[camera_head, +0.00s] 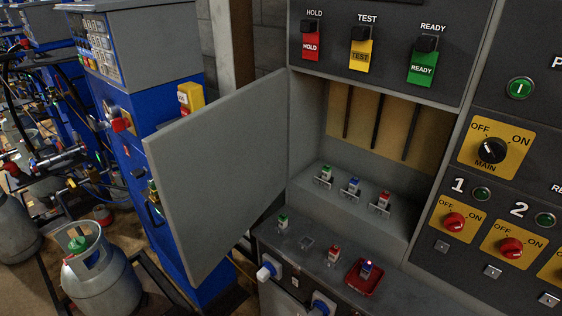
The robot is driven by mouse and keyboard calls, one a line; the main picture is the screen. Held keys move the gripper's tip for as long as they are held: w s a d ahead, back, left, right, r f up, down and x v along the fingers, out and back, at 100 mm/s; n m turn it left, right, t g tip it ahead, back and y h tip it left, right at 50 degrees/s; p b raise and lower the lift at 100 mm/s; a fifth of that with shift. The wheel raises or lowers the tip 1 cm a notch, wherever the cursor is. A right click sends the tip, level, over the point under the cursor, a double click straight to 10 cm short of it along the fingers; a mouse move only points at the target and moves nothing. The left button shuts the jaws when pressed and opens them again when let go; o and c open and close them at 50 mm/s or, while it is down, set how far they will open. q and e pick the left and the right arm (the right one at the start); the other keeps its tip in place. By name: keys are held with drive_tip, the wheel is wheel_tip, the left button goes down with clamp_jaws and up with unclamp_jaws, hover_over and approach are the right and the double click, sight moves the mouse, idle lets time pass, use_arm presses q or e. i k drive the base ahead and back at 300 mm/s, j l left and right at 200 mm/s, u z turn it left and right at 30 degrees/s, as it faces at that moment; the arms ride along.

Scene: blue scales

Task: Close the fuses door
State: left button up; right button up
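The fuses door (218,175) is a flat grey panel hinged at the left edge of the fuse compartment (302,125). It stands wide open, swung out to the left and toward me. Inside the compartment, a green-topped fuse (325,173), a blue-topped fuse (354,185) and a red-topped fuse (384,198) stand in a row on a grey step. The compartment's back is tan with dark vertical slots. Neither of my grippers is in view.
A ledge below holds a green-topped piece (283,220), a red-topped piece (334,252) and a red tray (355,284). White-and-blue connectors (267,271) stick out below the ledge. A blue machine (165,150) and gas cylinder (102,275) stand left of the door.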

sight(216, 170)
drive_tip(key=i+j+z, duration=0.2)
drive_tip(key=j+z, duration=0.2)
drive_tip(key=i+j+z, duration=0.1)
drive_tip(key=j+z, duration=0.65)
drive_tip(key=j, duration=0.15)
drive_tip(key=k+j, duration=0.1)
drive_tip(key=j, duration=0.5)
drive_tip(key=k+j, duration=0.1)
drive_tip(key=j, duration=0.55)
drive_tip(key=i+z, duration=0.05)
